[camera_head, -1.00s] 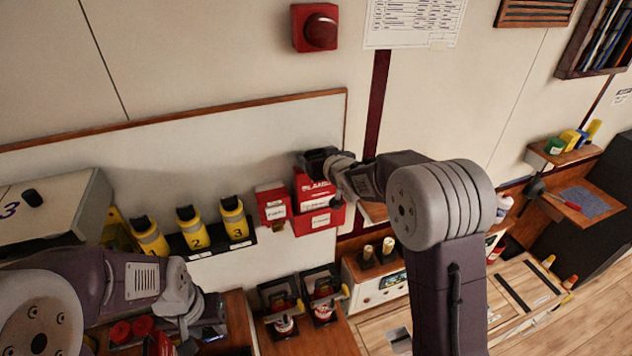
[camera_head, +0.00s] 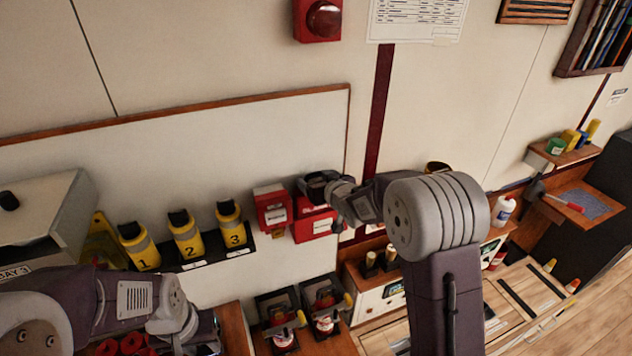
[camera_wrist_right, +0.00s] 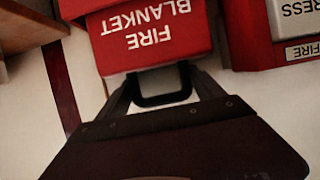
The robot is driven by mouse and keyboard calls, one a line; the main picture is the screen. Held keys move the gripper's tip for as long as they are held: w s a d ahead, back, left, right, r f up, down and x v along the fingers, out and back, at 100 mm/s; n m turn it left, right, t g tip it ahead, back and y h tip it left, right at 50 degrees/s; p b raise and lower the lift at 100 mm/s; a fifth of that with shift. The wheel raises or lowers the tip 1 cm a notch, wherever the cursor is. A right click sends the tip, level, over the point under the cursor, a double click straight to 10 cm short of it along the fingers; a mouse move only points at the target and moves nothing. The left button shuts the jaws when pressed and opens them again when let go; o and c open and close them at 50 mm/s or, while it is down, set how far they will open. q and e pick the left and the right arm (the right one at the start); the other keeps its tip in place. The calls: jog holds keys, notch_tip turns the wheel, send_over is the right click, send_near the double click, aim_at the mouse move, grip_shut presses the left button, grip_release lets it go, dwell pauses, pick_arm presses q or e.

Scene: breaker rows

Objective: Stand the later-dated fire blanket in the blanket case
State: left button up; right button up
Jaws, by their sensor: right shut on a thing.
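A red fire blanket pack (camera_head: 308,211) hangs upright from my right gripper (camera_head: 322,186), which is shut on its black handle loop. In the right wrist view the pack (camera_wrist_right: 150,38) shows "FIRE BLANKET" upside down, with the loop between the fingers of my right gripper (camera_wrist_right: 160,95). The red blanket case (camera_head: 318,227) with a white label is at the pack's lower end. The pack's lower part seems to be behind the case front; its bottom is hidden. No date is legible. My left gripper (camera_head: 203,335) is at lower left, its fingers mostly hidden.
A red box (camera_head: 271,209) is mounted just left of the case; in the wrist view it (camera_wrist_right: 258,35) reads "PRESS". Numbered yellow cylinders (camera_head: 185,237) stand in a black rack further left. A wooden shelf with two devices (camera_head: 325,306) is below.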

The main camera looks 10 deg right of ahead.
jog(key=shift+s+d, duration=0.15)
jog(key=o, duration=2)
jog(key=shift+d, duration=0.1)
jog(key=shift+o, duration=0.4)
jog(key=shift+f, duration=0.1)
jog(key=shift+a, duration=0.2)
jog(key=b+v, duration=0.2)
jog(key=v, duration=1)
jog(key=shift+d, duration=0.15)
